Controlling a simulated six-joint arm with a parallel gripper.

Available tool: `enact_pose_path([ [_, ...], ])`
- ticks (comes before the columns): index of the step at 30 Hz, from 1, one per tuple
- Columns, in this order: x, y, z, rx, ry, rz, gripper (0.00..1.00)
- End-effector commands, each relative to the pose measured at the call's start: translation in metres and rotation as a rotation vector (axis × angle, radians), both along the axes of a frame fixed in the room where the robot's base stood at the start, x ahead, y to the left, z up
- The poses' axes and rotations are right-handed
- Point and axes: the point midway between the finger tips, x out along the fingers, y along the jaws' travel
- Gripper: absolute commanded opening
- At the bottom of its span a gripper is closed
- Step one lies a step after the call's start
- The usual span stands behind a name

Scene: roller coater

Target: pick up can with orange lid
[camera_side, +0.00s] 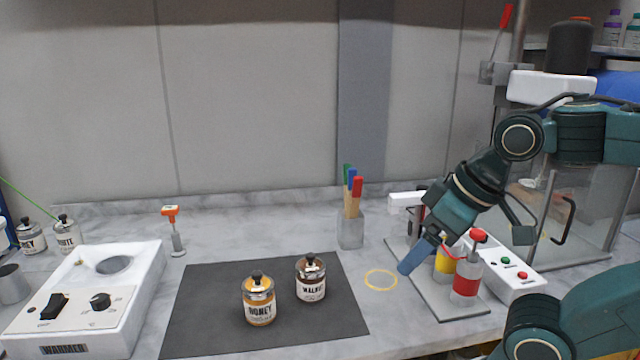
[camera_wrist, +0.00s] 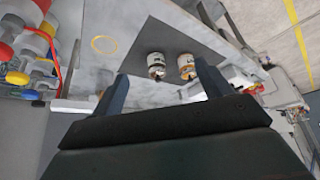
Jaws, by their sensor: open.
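The can labelled HONEY (camera_side: 259,302) stands upright on the black mat, with orange bands and a black knob on top. It also shows in the wrist view (camera_wrist: 187,67). The brown-banded WALNUT can (camera_side: 311,279) stands just behind and right of it; it also shows in the wrist view (camera_wrist: 156,66). My gripper (camera_side: 410,262) is open and empty, above the bench to the right of the mat and well apart from both cans. In the wrist view its two fingers (camera_wrist: 163,85) point toward the cans.
The black mat (camera_side: 200,330) has free room around the cans. A grey holder with brushes (camera_side: 350,230) stands behind. Red and yellow bottles (camera_side: 466,285) stand on a plate close beside my gripper. A white warmer (camera_side: 125,290) is at left. A yellow ring (camera_side: 381,280) marks the bench.

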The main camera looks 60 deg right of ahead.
Motion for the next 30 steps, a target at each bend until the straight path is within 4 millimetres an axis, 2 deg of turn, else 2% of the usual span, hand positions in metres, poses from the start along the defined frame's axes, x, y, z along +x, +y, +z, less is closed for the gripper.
enact_pose_path([
  [14,0.002,0.000,0.049,0.001,-0.002,-0.003,0.77],
  [23,0.043,0.000,0.045,0.026,-0.048,-0.101,0.77],
  [30,0.094,0.005,0.040,0.024,-0.126,-0.218,0.77],
])
